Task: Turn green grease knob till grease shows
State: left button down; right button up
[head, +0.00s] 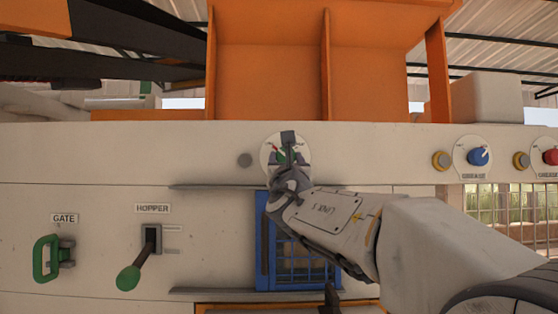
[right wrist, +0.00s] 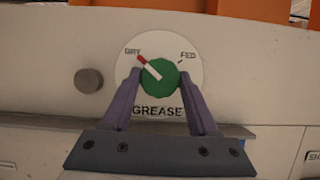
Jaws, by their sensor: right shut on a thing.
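The green grease knob (right wrist: 160,78) sits on a round white dial plate (right wrist: 184,46) marked DRY, FED and GREASE. Its red and white pointer aims up and left, toward DRY. My right gripper (right wrist: 160,85) is shut on the knob, with one finger on each side. In the head view, my right gripper (head: 288,158) covers most of the dial (head: 268,148). No grease shows in either view.
A grey round button (head: 245,160) is left of the dial. Below are the green GATE handle (head: 43,260), the HOPPER lever (head: 129,278) and a blue-framed grille (head: 262,235). A blue knob (head: 478,156) and a red knob (head: 551,157) are at the right.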

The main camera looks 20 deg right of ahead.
jog(key=shift+a+f+m+g+h+b, duration=0.15)
jog(key=shift+m+g+h+b, duration=0.3)
jog(key=shift+m, duration=0.75)
jog(key=m+h+b, duration=0.1)
jog(key=m+h, duration=0.1)
jog(key=m, duration=0.1)
jog(key=shift+m+g+b, duration=0.25)
jog(key=shift+m+b, duration=0.1)
jog(key=shift+m, duration=0.05)
jog(key=m+g+h, duration=0.1)
jog(key=m, duration=0.2)
jog(key=shift+w+a+m+b, duration=0.1)
jog(key=shift+m+b, duration=0.3)
jog(key=shift+r+m+g+h, duration=0.2)
jog(key=shift+m+g+h, duration=0.3)
jog(key=shift+m, duration=0.6)
jog(key=shift+m+g, duration=0.6)
jog(key=shift+m, duration=0.5)
jog(key=m+g, duration=0.1)
jog(key=m, duration=0.2)
jog(key=shift+r+p, duration=0.2)
jog(key=shift+p, duration=0.2)
jog(key=m+g+p, duration=0.1)
jog(key=m, duration=0.3)
jog(key=shift+r+g+p, duration=0.1)
jog(key=shift+g+p, duration=0.2)
jog(key=shift+g, duration=0.1)
jog(key=shift+m+g+y+p, duration=0.25)
jog(key=shift+m+g+p, duration=0.1)
jog(key=shift+m, duration=0.45)
